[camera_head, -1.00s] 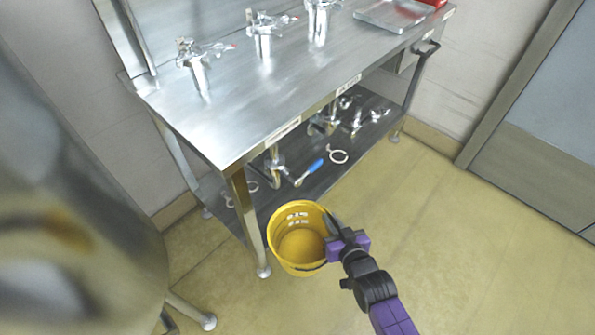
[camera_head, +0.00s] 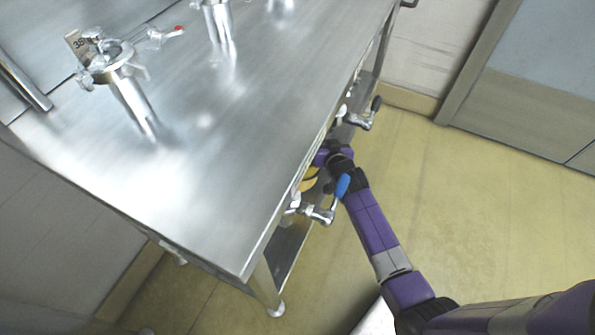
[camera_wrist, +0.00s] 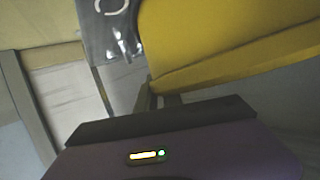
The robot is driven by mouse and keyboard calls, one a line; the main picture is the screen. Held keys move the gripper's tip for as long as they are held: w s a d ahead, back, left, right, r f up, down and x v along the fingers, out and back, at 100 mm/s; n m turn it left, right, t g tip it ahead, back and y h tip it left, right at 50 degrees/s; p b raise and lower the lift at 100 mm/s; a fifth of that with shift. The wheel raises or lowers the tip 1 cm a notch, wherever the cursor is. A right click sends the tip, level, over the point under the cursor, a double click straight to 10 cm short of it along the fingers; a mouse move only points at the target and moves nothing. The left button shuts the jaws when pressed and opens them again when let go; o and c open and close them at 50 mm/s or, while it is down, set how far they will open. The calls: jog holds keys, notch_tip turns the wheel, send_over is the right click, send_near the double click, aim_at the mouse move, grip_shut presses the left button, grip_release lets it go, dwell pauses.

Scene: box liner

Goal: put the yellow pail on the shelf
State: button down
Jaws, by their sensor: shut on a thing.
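The yellow pail (camera_head: 309,181) is mostly hidden under the steel tabletop in the head view; only a small yellow strip shows. In the wrist view the pail (camera_wrist: 225,40) fills the upper right, close to the fingers. My gripper (camera_head: 322,157) reaches in at the table's front edge and is shut on the pail; its fingers show in the wrist view (camera_wrist: 160,100). The lower shelf (camera_head: 287,247) shows as a narrow grey strip below the tabletop. I cannot tell whether the pail touches the shelf.
Another fitting (camera_head: 362,117) is further back. Metal fittings (camera_head: 128,92) stand on the tabletop (camera_head: 200,165). The floor (camera_head: 470,210) to the right is clear.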

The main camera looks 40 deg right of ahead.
aim_at(310, 177)
notch_tip(310, 177, down, 9)
jog(key=b, duration=0.3)
jog(key=shift+r+b, duration=0.2)
jog(key=shift+b, duration=0.1)
jog(key=shift+f, duration=0.15)
jog(key=c, duration=1.5)
grip_release()
jog(key=p+v, duration=0.3)
jog(key=v, duration=0.9)
